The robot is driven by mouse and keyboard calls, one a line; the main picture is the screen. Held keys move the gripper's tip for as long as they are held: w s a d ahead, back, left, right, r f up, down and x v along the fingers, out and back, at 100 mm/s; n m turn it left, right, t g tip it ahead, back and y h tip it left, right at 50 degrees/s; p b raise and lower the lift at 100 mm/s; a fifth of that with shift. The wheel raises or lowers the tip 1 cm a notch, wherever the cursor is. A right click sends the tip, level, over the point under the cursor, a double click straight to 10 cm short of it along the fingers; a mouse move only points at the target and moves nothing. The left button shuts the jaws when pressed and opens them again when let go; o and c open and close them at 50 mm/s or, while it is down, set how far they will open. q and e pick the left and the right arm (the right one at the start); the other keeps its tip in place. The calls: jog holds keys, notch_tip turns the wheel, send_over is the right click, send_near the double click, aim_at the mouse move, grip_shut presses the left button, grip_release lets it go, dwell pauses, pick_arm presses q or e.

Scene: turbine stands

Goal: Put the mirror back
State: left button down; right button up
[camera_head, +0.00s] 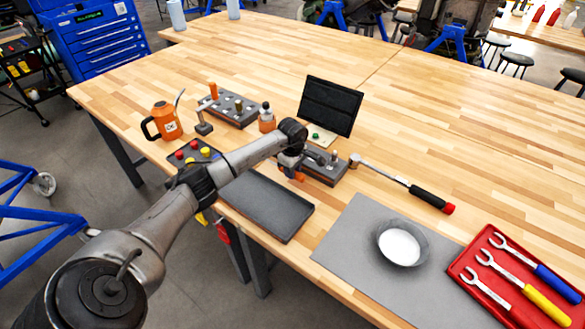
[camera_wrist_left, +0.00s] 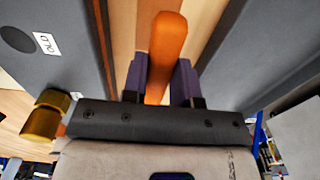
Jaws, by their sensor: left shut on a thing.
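My left gripper (camera_head: 297,170) reaches over the bench beside the front grey holder block (camera_head: 325,168). It is shut on an upright orange handle (camera_wrist_left: 167,45), which sits between its two purple-grey fingers in the left wrist view. A bit of orange also shows below the gripper in the head view. This handle may be the mirror's; no mirror face can be made out, and its lower end is hidden. The rear holder block (camera_head: 236,108) carries an orange-handled tool and small fittings. My right gripper is not in view.
An empty dark tray (camera_head: 265,205) lies near the front edge. A black panel (camera_head: 331,105) stands behind the gripper. A ratchet (camera_head: 405,186), a bowl (camera_head: 402,243) on a grey mat (camera_head: 350,240) and a red wrench tray (camera_head: 462,268) lie right. An orange can (camera_head: 166,120) stands left.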

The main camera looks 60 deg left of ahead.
pick_arm(q)
jog(key=shift+f+b, duration=0.45)
jog(key=shift+f, duration=0.4)
jog(key=shift+f+b, duration=0.55)
jog(key=shift+f, duration=0.15)
jog(key=c, duration=0.7)
grip_release()
jog(key=shift+o, duration=0.2)
jog(key=shift+r, duration=0.1)
jog(key=shift+r+p, duration=2.3)
jog(key=shift+r, duration=1.15)
